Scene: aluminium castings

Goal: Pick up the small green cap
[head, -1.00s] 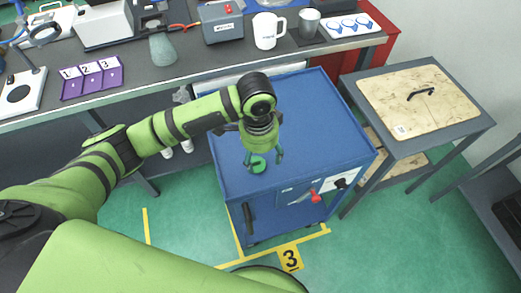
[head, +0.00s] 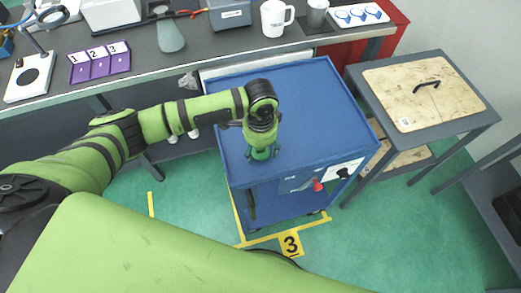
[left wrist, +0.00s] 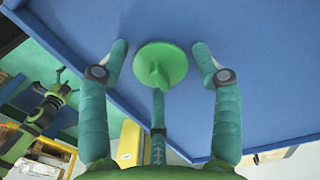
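The small green cap (left wrist: 162,66) is a round disc with a raised grip bar, lying on the blue top of the cart (head: 318,110). In the left wrist view it sits between the spread fingers of my left gripper (left wrist: 160,52), with a gap on both sides. A third finger is below it in the picture. In the head view my left gripper (head: 262,154) points down at the cart top near its front left and largely hides the cap. My right gripper (left wrist: 67,81) shows small at the left of the left wrist view, fingers apart and empty.
The rest of the cart top is clear. A workbench (head: 130,82) behind carries a purple numbered holder (head: 98,65), a white mug (head: 274,18) and other items. A side table with a wooden board (head: 422,92) stands to the right.

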